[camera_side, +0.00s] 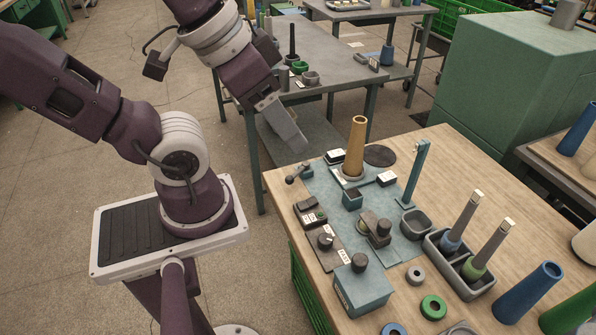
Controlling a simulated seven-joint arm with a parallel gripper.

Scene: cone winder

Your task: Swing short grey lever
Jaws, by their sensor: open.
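A short grey lever (298,173) with a dark round knob sits at the left edge of the blue-grey winder plate (328,190), near the table's left edge. It lies tilted, knob end toward the lower left. My gripper (297,143) hangs above and just behind the lever, apart from it, with its grey fingers pointing down to the right. The fingers overlap in this view; the gripper is open, with nothing seen between them.
Control boxes (325,241) and a blue-green block (362,288) stand in front. Bobbins in a grey tray (433,246) are at right.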

